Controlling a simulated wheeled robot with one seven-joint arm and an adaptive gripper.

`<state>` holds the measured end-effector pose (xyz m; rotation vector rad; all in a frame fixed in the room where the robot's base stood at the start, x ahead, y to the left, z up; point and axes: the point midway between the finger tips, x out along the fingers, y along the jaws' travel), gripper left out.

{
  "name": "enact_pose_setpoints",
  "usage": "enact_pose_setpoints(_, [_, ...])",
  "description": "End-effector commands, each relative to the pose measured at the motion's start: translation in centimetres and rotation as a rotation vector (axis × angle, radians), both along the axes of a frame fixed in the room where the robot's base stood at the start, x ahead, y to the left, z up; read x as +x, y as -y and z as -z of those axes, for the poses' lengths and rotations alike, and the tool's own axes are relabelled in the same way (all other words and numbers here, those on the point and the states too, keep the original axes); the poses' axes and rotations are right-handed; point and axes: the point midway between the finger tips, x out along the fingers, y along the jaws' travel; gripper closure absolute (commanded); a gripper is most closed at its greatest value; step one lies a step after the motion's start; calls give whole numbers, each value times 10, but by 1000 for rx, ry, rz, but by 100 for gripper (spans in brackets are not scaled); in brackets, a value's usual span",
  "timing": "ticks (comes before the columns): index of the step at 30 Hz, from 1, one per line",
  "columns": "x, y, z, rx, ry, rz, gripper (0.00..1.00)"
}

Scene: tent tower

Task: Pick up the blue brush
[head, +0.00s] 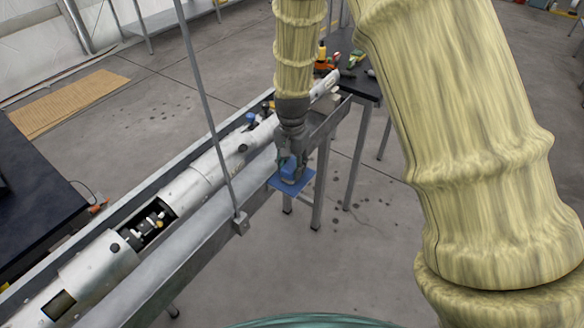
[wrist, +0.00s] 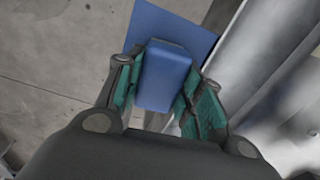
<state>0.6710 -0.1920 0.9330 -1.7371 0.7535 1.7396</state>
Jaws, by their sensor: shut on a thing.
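The blue brush (head: 303,180) shows at my gripper, beside the right edge of the long metal rail. It has a flat blue plate and a raised blue block. In the wrist view the brush's block (wrist: 165,75) sits between the two green-padded fingers, with the plate beyond it. My gripper (head: 291,172) points down and is shut on the block; it also shows in the wrist view (wrist: 160,92). I cannot tell whether the plate touches anything below it.
The metal rail (head: 190,262) runs diagonally alongside a long silver tube (head: 185,190) with cut-out openings. A thin upright pole (head: 207,110) stands on the rail. A dark table (head: 365,85) behind holds several tools. Grey floor (head: 370,250) is clear at right.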

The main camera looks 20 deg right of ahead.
Motion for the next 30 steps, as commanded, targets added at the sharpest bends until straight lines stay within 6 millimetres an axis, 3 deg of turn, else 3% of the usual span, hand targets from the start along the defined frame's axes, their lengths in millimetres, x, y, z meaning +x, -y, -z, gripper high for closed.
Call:
enact_pose_setpoints(11, [-3,0,-31,0,0,0,87])
enact_pose_setpoints(30, [-129,16,-42,1,1,0,87])
